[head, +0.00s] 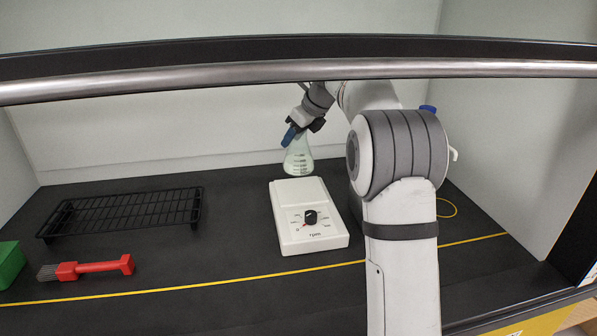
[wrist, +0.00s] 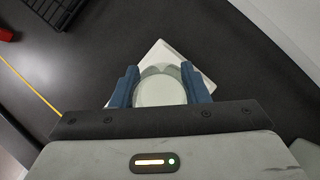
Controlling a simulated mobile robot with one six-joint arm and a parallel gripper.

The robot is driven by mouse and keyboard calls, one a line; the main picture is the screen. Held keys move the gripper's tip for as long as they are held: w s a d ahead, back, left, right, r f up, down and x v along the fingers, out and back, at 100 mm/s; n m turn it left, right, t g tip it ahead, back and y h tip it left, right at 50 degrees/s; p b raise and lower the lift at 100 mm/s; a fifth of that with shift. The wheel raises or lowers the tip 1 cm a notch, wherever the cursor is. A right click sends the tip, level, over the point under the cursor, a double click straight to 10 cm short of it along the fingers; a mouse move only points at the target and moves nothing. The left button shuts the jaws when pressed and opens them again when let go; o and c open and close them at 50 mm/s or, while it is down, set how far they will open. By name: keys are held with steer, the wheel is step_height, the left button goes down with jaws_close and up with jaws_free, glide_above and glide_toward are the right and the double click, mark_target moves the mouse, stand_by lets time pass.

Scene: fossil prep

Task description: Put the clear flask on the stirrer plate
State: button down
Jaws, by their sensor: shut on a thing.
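The clear flask (head: 299,158) is a conical glass with graduation marks, upright in the head view. My gripper (head: 292,134) is shut on its upper part, with blue fingers. In the wrist view the blue fingers of my gripper (wrist: 160,88) stand on both sides of the flask (wrist: 160,90), seen from above. The stirrer plate (head: 308,215) is a white box with a black dial, standing on the dark bench. The flask shows above its back end in the head view. The plate's white top (wrist: 160,52) shows partly behind the flask in the wrist view. I cannot tell whether they touch.
A black wire rack (head: 125,212) stands at the left. A red-handled brush (head: 95,267) and a green block (head: 10,263) lie front left. A metal bar (head: 250,73) crosses the front opening. A blue-topped object (head: 428,108) is mostly hidden behind my arm. Bench between rack and plate is clear.

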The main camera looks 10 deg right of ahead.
mark_target(307, 144)
steer(key=f, duration=0.3)
steer(key=shift+d+f, duration=0.25)
steer(key=shift+d, duration=0.05)
step_height(307, 144, down, 4)
steer(key=shift+r+b, duration=0.15)
steer(key=shift+b, duration=0.35)
steer(key=shift+r, duration=0.1)
steer(key=c, duration=0.8)
jaws_free()
steer(key=v, duration=0.7)
steer(key=shift+s+d+r+p, duration=0.15)
steer(key=shift+r+p, duration=0.05)
steer(key=shift+p, duration=0.15)
